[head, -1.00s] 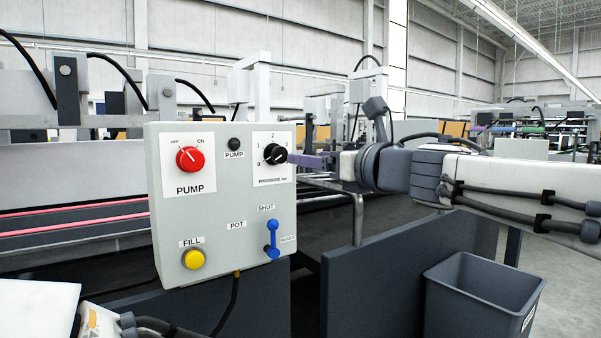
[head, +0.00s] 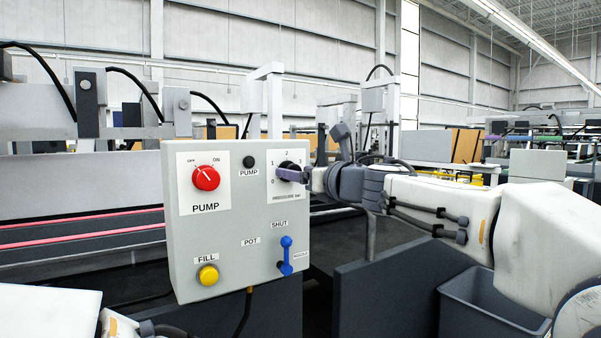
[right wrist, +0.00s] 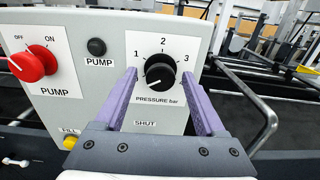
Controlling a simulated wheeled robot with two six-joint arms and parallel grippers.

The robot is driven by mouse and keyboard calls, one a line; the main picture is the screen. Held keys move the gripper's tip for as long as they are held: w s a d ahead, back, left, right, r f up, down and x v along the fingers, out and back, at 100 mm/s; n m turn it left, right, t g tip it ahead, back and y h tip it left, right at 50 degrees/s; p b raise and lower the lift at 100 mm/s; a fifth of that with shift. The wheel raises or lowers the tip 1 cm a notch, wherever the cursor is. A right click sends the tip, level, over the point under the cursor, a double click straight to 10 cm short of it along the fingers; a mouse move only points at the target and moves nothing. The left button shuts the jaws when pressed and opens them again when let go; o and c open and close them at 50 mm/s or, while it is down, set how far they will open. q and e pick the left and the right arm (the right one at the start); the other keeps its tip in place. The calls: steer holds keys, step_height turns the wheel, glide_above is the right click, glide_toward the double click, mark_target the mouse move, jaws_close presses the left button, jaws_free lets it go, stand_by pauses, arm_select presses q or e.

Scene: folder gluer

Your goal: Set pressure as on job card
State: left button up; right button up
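The black pressure knob (head: 291,169) sits on a white scale plate at the top right of the grey control box (head: 235,235). In the right wrist view the knob (right wrist: 160,69) shows a white mark at its lower left; the scale's 1, 2 and 3 are readable. My right gripper (right wrist: 160,74) is open, with one purple finger on each side of the knob. Whether the fingers touch it is unclear. In the head view my right gripper (head: 290,174) partly covers the knob. My left gripper is not in view. No readable job card shows.
A red pump knob (head: 206,178), with its mark toward OFF, a black pump button or lamp (head: 248,161), a yellow fill button (head: 208,275) and a blue pot lever (head: 286,255) share the box. A grey bin (head: 490,300) stands at the lower right.

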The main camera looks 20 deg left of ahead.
jaws_close()
steer(key=shift+m, duration=0.4)
steer(key=m+p, duration=0.6)
steer(key=m, duration=0.5)
steer(key=m+p, duration=0.6)
steer(key=m, duration=0.6)
steer(key=f+m+p, duration=0.1)
steer(key=m+p, duration=0.6)
steer(key=m, duration=0.4)
steer(key=shift+s+m, duration=0.1)
steer(key=shift+m, duration=0.3)
